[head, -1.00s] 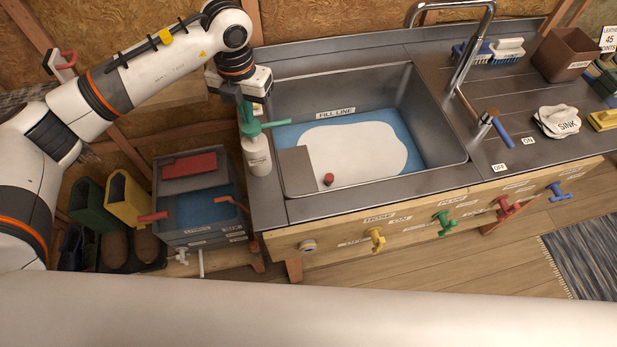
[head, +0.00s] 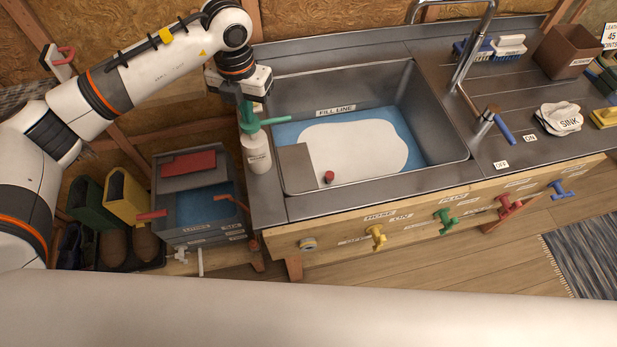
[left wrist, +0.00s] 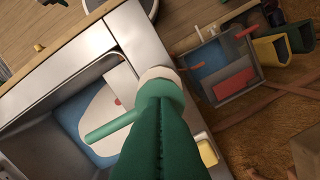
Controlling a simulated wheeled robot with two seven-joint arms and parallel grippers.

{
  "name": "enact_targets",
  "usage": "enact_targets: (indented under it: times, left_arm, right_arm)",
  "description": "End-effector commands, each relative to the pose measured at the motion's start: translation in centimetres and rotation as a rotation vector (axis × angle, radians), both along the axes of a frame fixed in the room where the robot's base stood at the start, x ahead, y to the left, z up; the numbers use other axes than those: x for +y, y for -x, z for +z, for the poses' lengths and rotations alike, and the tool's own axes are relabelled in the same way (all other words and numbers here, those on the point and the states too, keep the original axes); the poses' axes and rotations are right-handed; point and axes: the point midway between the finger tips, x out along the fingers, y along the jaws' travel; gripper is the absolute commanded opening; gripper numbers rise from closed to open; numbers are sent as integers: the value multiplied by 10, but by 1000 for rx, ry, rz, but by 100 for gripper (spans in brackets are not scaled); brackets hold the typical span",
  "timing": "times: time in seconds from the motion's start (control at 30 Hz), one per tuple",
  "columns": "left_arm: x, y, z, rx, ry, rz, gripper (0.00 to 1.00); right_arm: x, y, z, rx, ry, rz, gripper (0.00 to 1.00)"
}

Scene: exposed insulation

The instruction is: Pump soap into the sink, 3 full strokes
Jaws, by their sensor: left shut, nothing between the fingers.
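The white soap bottle (head: 256,152) with a green pump head (head: 268,123) stands upright on the counter at the sink's left rim. Its spout points right, over the basin. The steel sink (head: 440,145) holds blue liquid with a large white patch (head: 355,145). My left gripper (head: 246,108) is shut and empty, pointing down directly above the pump head. In the left wrist view its dark green fingers (left wrist: 160,95) cover most of the pump top, and the green spout (left wrist: 110,130) sticks out to the left. I cannot tell whether the fingertips touch the pump. My right gripper is not in view.
A faucet (head: 470,45) stands behind the sink's right side. Brushes (head: 490,48), a brown box (head: 567,52) and a SINK cloth (head: 560,118) lie on the right counter. Coloured valves line the front.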

Motion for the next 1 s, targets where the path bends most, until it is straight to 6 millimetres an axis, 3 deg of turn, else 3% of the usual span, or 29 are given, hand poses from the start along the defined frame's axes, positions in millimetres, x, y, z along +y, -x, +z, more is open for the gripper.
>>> enact_targets:
  times: [0.83, 1.0]
  left_arm:
    - [0, 0, -32, 1, 0, 0, 0]
    - [0, 0, -31, 1, 0, 0, 0]
  right_arm:
    - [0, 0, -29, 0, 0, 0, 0]
    - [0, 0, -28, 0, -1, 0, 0]
